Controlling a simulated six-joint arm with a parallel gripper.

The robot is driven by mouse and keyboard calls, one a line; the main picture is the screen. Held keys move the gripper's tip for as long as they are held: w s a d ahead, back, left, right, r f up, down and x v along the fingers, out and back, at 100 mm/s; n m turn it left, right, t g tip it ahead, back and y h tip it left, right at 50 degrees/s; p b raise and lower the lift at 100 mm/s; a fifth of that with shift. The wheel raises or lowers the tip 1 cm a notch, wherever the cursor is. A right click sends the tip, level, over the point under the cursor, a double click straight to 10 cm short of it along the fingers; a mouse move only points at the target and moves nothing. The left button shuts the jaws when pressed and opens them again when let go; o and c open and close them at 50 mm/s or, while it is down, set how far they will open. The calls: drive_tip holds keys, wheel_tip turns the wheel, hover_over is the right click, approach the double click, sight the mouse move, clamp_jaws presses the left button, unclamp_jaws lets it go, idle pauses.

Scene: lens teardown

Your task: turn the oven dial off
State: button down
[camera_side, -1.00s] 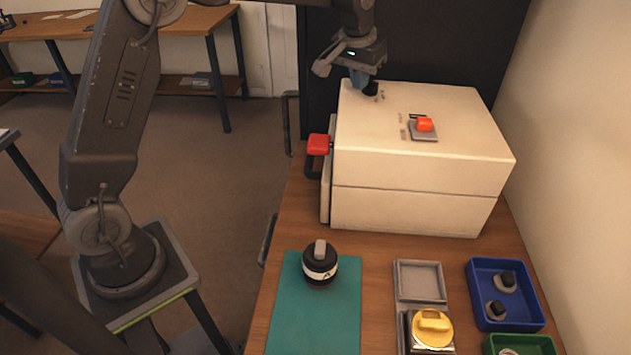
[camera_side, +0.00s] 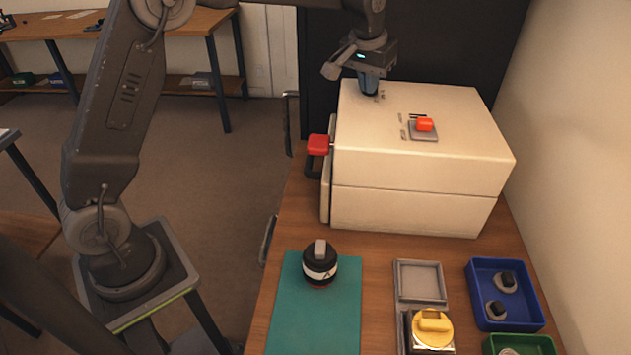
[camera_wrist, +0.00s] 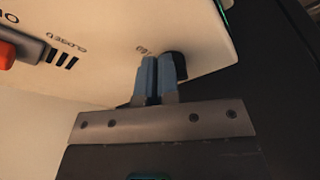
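The oven is a cream-white box (camera_side: 425,175) at the back of the bench. My gripper (camera_side: 369,92) points down at that corner. In the wrist view my blue-grey fingers (camera_wrist: 158,60) are close together with a thin gap. The dial shows behind and right of the right finger; whether they touch I cannot tell. Printed lettering beside the dial is partly covered by my fingers. No dial part is visible between the fingers.
A red-orange switch (camera_side: 425,125) with markings is on the oven's top. In front lie a teal mat (camera_side: 285,320) with a black lens (camera_side: 320,263), a grey tray (camera_side: 420,283) and a blue bin (camera_side: 505,325).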

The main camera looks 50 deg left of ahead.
sight(367, 101)
drive_tip(key=shift+d, duration=0.1)
idle(0.3)
drive_tip(key=shift+s+d, duration=0.15)
drive_tip(key=shift+s, duration=0.1)
wheel_tip(367, 101, up, 6)
idle(0.5)
